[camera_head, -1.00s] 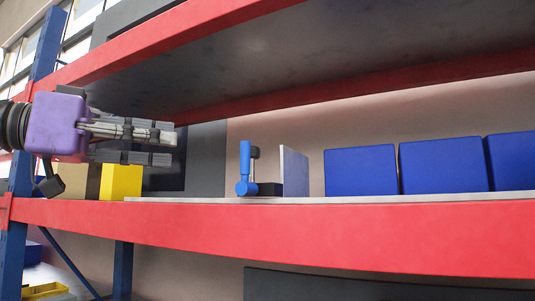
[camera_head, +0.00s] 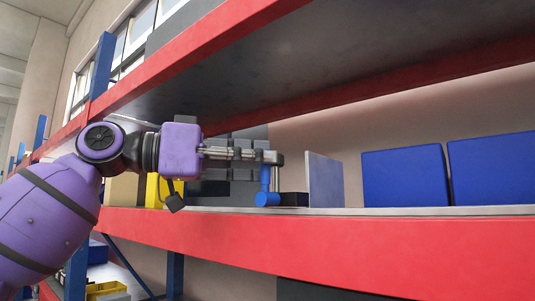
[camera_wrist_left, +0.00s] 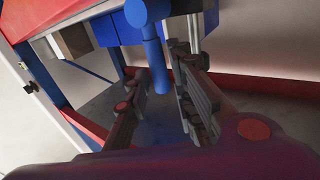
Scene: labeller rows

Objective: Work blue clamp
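The blue clamp (camera_head: 267,198) stands on the shelf with its blue handle upright. In the head view my left gripper (camera_head: 262,164) reaches in from the left at the height of the handle, and its fingers hide the handle's upper part. In the left wrist view the clamp's blue handle (camera_wrist_left: 153,52) reaches down between the two fingers of my left gripper (camera_wrist_left: 160,88). The fingers stand apart, with a gap visible on the left of the handle; contact on the right is unclear. My right gripper is in neither view.
A grey upright panel (camera_head: 324,181) stands just right of the clamp, with a dark block (camera_head: 294,199) between. Blue bins (camera_head: 405,176) line the shelf to the right. A yellow box (camera_head: 153,191) stands left. Red beams (camera_head: 330,246) run below and above.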

